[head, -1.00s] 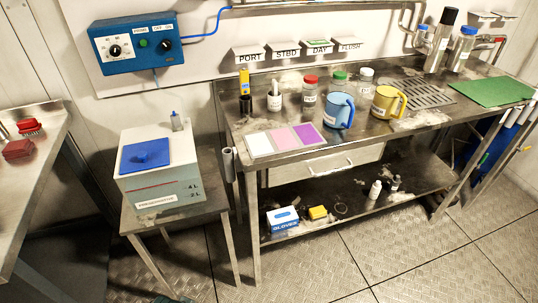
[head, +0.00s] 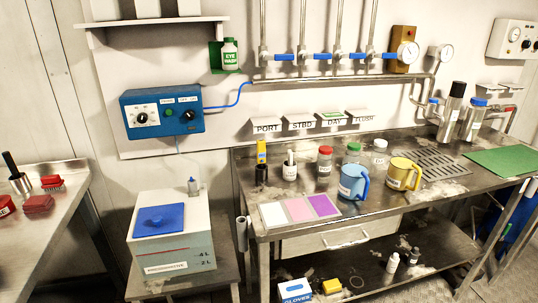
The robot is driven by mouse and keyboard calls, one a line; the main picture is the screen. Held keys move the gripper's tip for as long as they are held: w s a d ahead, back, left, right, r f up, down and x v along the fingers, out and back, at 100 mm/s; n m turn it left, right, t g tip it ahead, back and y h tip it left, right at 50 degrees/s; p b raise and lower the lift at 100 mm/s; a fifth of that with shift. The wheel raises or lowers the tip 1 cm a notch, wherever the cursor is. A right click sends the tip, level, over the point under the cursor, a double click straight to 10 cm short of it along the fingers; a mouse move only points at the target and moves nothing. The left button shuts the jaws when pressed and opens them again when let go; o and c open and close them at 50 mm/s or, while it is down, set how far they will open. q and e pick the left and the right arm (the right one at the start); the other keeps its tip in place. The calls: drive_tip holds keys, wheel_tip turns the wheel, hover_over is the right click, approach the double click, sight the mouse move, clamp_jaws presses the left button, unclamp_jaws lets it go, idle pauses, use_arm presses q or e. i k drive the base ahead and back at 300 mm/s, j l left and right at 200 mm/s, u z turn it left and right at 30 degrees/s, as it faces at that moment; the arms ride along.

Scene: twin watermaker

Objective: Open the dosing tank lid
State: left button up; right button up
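The dosing tank (head: 172,262) is a pale box with a grey-green lower part, level marks and a label on its front. It stands on a small metal stand left of the long bench. A small grey fitting (head: 193,187) stands at the back right of the tank top, with a thin tube running up. Neither of my grippers is in view.
A blue dosing control box (head: 162,115) is on the wall above the tank. The metal bench (head: 420,205) at right holds bottles, blue and yellow jugs and coloured cards. A left bench (head: 50,235) carries red items.

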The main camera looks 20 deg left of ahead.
sight(154, 220)
drive_tip(key=u, duration=1.3)
